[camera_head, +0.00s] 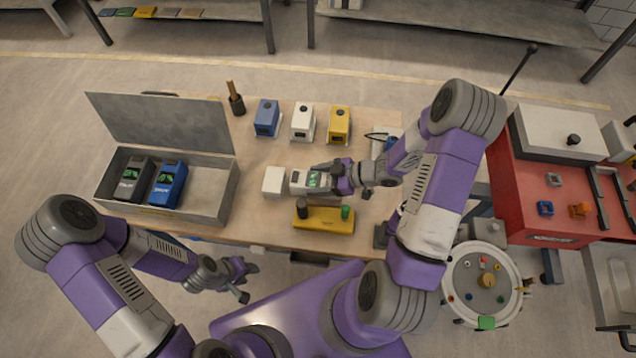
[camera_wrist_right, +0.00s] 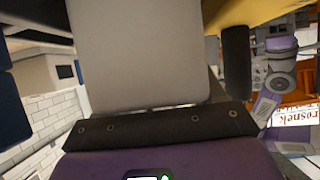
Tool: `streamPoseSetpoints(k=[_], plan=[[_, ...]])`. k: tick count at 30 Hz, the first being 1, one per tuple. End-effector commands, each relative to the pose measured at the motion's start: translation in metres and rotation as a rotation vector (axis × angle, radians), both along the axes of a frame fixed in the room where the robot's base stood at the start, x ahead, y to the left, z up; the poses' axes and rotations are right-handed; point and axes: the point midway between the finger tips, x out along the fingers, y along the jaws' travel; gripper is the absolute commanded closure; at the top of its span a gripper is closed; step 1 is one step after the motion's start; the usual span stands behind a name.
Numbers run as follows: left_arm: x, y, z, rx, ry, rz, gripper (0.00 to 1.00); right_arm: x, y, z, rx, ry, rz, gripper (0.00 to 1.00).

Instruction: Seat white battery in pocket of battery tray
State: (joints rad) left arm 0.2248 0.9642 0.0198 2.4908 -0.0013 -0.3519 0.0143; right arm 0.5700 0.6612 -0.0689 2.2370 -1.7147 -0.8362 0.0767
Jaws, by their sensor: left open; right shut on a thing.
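The battery tray looks to be the grey box (camera_head: 225,190) with a raised lid at the table's left. A black battery (camera_head: 130,187) and a blue battery (camera_head: 168,187) lie side by side in its left part; the space to their right is bare. The pale battery fills much of the right wrist view (camera_wrist_right: 138,55). A white block (camera_head: 273,182) adjoins its left end; I cannot tell if they are joined. My left gripper (camera_head: 248,281) is open and empty before the table's front edge.
A yellow holder (camera_head: 323,222) with black and green knobs stands just in front of the held battery. Blue (camera_head: 266,117), white (camera_head: 302,121) and yellow (camera_head: 339,124) units stand behind. The table is clear between the box and the white block.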

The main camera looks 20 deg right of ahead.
Motion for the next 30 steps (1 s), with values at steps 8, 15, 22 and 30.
streamPoseSetpoints(k=[8,15,22,30], plan=[[0.000,0.000,-0.004,0.000,0.000,0.000,0.57,0.001,0.001,-0.014,0.004,-0.005,0.002,1.00],[0.000,0.000,-0.007,0.000,0.000,0.000,0.57,0.001,0.001,-0.017,0.004,-0.004,0.002,1.00],[0.000,0.000,-0.006,0.000,0.000,0.000,0.57,0.000,0.000,-0.019,0.000,0.000,0.001,0.06],[0.000,0.000,-0.005,0.000,0.000,0.000,0.57,0.000,0.000,-0.017,0.000,0.000,0.000,0.06]])
